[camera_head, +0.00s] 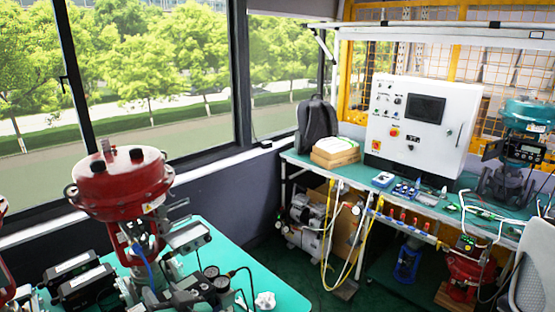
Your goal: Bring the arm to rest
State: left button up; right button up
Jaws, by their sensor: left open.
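A red valve actuator (120,182) with a round domed top stands upright on the teal table at the left. A grey positioner box (188,236) is mounted at its right side, with two round gauges (215,278) below it. My left gripper (188,298) appears low in the picture, among the dark parts at the valve's foot. It is open; its fingertips are hard to make out against these parts, and I cannot tell whether it touches them. My right gripper is out of view.
Two black boxes (82,282) lie left of the valve, and a white knob (265,300) sits near the teal table's (285,290) right end. A long bench (345,172) with a white control cabinet (420,125) stands at the back right. Dark green floor (290,257) lies between.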

pick_arm(q)
jog(key=s+d+f+m+g+h, duration=0.1)
jog(key=s+f+m+g+h, duration=0.1)
jog(key=s+f+h, duration=0.45)
jog(key=s+f+m+g+h, duration=0.15)
jog(key=s+f, duration=0.25)
jog(key=f, duration=0.6)
jog(key=s+d+f+m+g+h, duration=0.1)
jog(key=s+f+g+h, duration=0.15)
jog(key=s, duration=0.35)
jog(key=s+d+f+m+g+h, duration=0.2)
jog(key=s+f, duration=0.1)
jog(key=s, duration=0.3)
notch_tip(320, 180, down, 32)
jog(key=s+r+g, duration=0.1)
jog(key=s+a+f+g, duration=0.1)
jog(key=s+a+f, duration=0.2)
jog(key=s+f, duration=1.6)
jog(key=shift+a+f, duration=0.15)
jog(key=shift+f, duration=0.25)
